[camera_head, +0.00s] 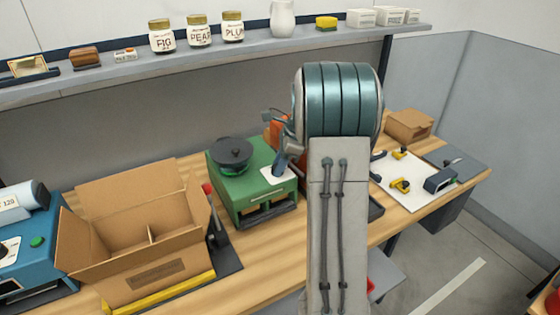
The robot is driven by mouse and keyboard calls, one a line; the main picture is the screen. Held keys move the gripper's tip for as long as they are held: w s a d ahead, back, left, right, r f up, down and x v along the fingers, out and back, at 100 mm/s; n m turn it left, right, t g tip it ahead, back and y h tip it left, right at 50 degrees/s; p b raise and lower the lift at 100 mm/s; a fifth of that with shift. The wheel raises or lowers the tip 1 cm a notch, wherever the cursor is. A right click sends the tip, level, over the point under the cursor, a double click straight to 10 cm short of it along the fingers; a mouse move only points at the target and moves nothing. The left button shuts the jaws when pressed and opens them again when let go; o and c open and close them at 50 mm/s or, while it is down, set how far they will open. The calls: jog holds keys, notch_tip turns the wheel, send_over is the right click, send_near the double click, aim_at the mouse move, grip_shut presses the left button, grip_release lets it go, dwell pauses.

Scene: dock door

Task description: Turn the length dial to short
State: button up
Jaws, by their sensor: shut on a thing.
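A green box-shaped machine (226,190) stands on the wooden bench. It has a black round reel (232,153) on top and a white plate (287,187) at its right front. My gripper (279,172) reaches down to this plate, its dark fingers shut at the plate's surface. The length dial appears to be between the fingers; they hide it, and I cannot read its setting. My arm covers the machine's right side.
An open cardboard box (140,235) stands left of the green machine, with a blue machine (30,250) beyond it. At the right are a white mat (412,205) with yellow and dark tools and a small carton (409,124). A shelf (190,62) with jars runs behind.

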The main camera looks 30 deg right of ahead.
jog(key=n+p, duration=0.1)
jog(key=n+g+p, duration=0.1)
jog(key=n, duration=0.1)
jog(key=shift+w+r+n, duration=0.1)
jog(key=shift+r+n, duration=0.05)
jog(key=shift+n, duration=0.15)
jog(key=n+g+p, duration=0.1)
jog(key=n+p, duration=0.1)
jog(key=n, duration=0.1)
jog(key=shift+w+n+g, duration=0.1)
jog(key=shift+n+g, duration=0.2)
jog(key=shift+g, duration=0.1)
jog(key=n+g+p, duration=0.1)
jog(key=n, duration=0.2)
jog(key=shift+w+n, duration=0.1)
jog(key=shift+n, duration=0.2)
jog(key=shift+n+g+h+p, duration=0.45)
jog(key=shift+n+g+h, duration=0.15)
jog(key=shift+n, duration=1)
jog(key=o, duration=1)
jog(key=shift+c, duration=0.2)
jog(key=v, duration=1.3)
jog(key=shift+w+r+b, duration=0.2)
jog(key=shift+w+b, duration=0.05)
jog(key=shift+b, duration=0.15)
